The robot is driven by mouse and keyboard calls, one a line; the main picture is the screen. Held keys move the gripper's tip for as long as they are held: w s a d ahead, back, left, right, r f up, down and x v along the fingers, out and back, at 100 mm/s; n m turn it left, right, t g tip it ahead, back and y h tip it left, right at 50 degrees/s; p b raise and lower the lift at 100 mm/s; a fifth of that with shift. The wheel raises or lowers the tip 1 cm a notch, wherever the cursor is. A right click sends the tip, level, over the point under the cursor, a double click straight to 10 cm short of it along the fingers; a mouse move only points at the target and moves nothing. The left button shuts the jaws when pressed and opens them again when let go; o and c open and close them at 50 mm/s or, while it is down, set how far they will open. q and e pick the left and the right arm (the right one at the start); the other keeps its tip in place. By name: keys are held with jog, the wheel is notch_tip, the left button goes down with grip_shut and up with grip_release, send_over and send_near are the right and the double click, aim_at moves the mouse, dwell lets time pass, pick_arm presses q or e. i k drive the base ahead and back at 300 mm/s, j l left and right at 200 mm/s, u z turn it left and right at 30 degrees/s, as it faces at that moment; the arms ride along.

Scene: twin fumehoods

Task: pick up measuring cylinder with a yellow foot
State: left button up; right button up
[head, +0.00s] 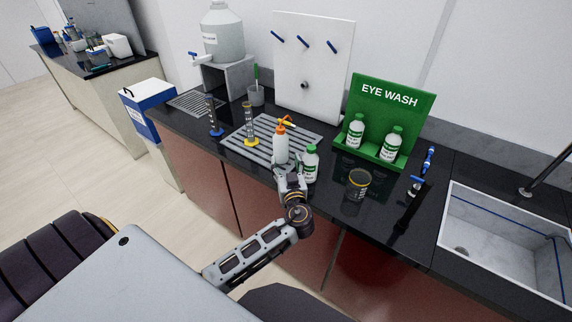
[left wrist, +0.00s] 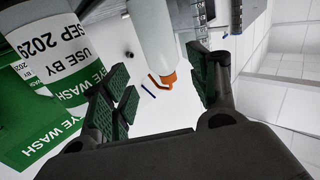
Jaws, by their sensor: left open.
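The measuring cylinder with a yellow foot (head: 249,128) stands upright on the left part of the grey slatted rack on the black counter. My left gripper (head: 288,172) is open at the counter's front edge, to the right of this cylinder and apart from it. A white wash bottle with an orange top (head: 281,148) stands just beyond the gripper. In the left wrist view the scene is upside down, and the wash bottle (left wrist: 152,40) shows between the open fingers (left wrist: 162,88). A graduated clear tube shows there at the top right; its foot is out of frame. My right gripper is not in view.
A cylinder with a blue foot (head: 214,130) stands further left. A green-capped bottle (head: 310,163) stands close right of my gripper, near a glass beaker (head: 357,184). The green eye wash stand (head: 384,113) is behind. A sink (head: 500,238) is at the right.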

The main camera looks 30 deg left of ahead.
aim_at(251, 141)
jog(key=u, duration=1.35)
